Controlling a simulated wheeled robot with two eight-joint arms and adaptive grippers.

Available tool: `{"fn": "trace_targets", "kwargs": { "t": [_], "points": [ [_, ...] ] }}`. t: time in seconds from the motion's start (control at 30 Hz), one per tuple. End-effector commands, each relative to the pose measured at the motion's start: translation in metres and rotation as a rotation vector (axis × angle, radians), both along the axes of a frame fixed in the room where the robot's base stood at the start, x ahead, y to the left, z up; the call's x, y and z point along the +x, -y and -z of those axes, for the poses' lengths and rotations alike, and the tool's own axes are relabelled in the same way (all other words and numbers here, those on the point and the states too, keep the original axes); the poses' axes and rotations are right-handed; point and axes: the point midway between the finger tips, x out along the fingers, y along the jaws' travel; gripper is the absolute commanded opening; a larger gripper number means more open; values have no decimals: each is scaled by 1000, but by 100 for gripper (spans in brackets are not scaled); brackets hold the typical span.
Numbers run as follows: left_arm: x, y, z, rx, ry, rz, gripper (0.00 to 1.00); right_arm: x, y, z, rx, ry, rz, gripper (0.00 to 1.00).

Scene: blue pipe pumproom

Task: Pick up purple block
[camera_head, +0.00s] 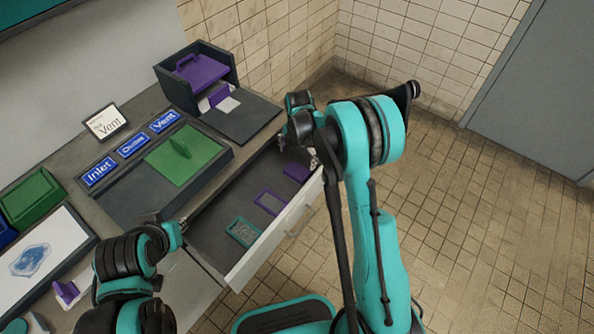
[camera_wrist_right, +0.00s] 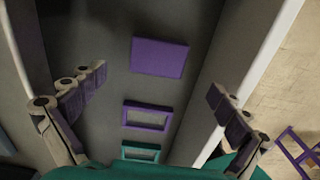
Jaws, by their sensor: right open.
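A flat solid purple block (camera_head: 296,172) lies in the open drawer, near its far end. In the right wrist view the purple block (camera_wrist_right: 159,57) lies ahead, between the lines of the two fingers. My right gripper (camera_head: 298,151) is above the far end of the drawer, partly hidden by its own arm. In the wrist view its fingers (camera_wrist_right: 158,80) are spread wide with nothing between them, apart from the block. My left gripper (camera_head: 177,230) is beside the drawer's near left corner, too small to tell its opening.
The drawer also holds a purple frame (camera_head: 270,203) and a teal frame (camera_head: 243,231). The drawer's white front (camera_head: 280,232) stands close to my right gripper. On the counter are a dark box (camera_head: 190,97) with a purple piece (camera_head: 203,70) and a green panel (camera_head: 183,157).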

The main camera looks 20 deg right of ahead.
Motion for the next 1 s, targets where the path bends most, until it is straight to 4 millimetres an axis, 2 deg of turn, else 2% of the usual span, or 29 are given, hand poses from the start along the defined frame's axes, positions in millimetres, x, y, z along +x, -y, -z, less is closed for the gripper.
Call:
{"fn": "trace_targets", "kwargs": {
  "t": [0.37, 0.63, 0.73, 0.9, 0.97, 1.0],
  "points": [
    [0, 0, 13, 0, 0, 0, 19, 2, -1, 39, 0, -8, -31, 100],
    [0, 0, 33, 0, 0, 0, 19, 2, -3, 79, -1, -7, -30, 100],
    [0, 0, 34, 0, 0, 0, 19, 2, -3, 84, -1, -7, -29, 100],
    [0, 0, 32, 0, 0, 0, 19, 2, -3, 83, -1, -7, -29, 100],
    [0, 0, 32, 0, 0, 0, 19, 2, -3, 83, -1, -7, -29, 87],
    [0, 0, 32, 0, 0, 0, 19, 2, -3, 83, -1, -7, -29, 76]
  ]
}}
